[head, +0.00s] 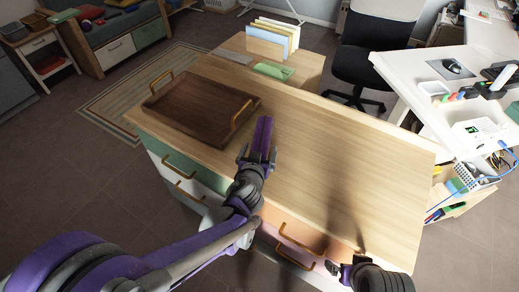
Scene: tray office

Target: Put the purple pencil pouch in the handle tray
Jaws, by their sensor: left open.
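The purple pencil pouch (263,132) is a long narrow purple shape over the wooden cabinet top, just right of the tray. The handle tray (178,123) is dark brown wood with a brass handle at each end, and its visible floor is empty. My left gripper (257,157) is open at the near end of the pouch, its fingers on either side of that end. I cannot tell whether they touch it. My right gripper (336,269) is low at the cabinet's front edge, apart from the pouch; its finger gap is unclear.
The cabinet top (345,165) is clear to the right of the pouch. Behind it, a lower wooden surface (310,70) holds upright folders (272,38) and a green item (273,70). A black chair (368,60) and a white desk (425,75) stand at the right.

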